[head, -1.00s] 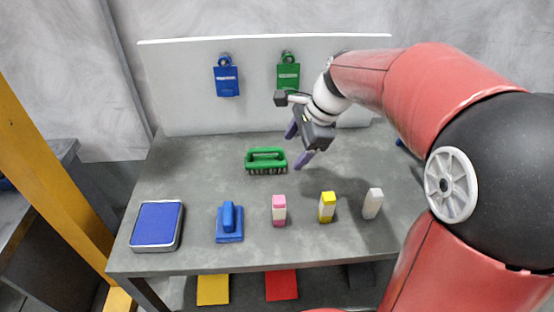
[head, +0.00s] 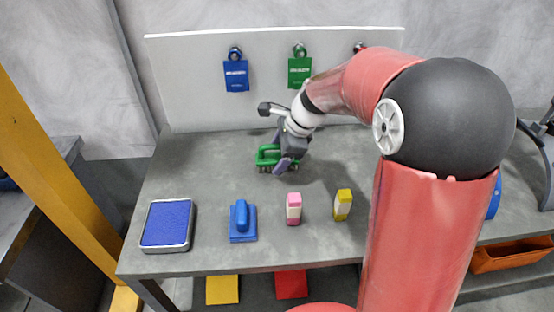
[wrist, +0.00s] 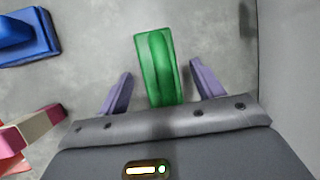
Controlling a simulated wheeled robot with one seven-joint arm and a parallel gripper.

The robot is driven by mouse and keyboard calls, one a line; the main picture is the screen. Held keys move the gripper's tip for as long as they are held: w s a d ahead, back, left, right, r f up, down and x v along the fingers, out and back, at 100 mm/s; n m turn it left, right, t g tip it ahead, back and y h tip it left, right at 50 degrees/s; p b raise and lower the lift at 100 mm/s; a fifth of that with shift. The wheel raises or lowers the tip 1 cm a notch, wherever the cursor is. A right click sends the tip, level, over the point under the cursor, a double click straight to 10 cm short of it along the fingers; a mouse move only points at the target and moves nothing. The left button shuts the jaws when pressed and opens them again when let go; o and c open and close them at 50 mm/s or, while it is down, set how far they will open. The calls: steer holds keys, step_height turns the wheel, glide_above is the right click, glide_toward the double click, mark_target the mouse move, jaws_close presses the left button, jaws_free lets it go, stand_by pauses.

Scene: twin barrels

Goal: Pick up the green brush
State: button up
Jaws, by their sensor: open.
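The green brush (head: 266,157) rests bristles down on the grey table toward its back, partly hidden behind my gripper in the head view. In the wrist view the green brush (wrist: 158,68) lies lengthwise between my two purple fingers. My gripper (head: 283,166) is open, with one finger on each side of the brush. In the wrist view my gripper (wrist: 160,90) shows a gap between each finger and the brush. I cannot tell how far the fingertips are above the tabletop.
A blue-topped pad (head: 167,224), a blue-handled block (head: 242,222), a pink-and-white block (head: 294,208) and a yellow-and-white block (head: 343,204) stand along the front. A white panel (head: 190,90) with blue and green tags rises behind the table. The table's left middle is clear.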

steer(key=c, duration=1.1)
step_height(320, 180, up, 20)
steer(key=p, duration=0.3)
steer(key=o, duration=0.3)
steer(key=shift+c, duration=1.2)
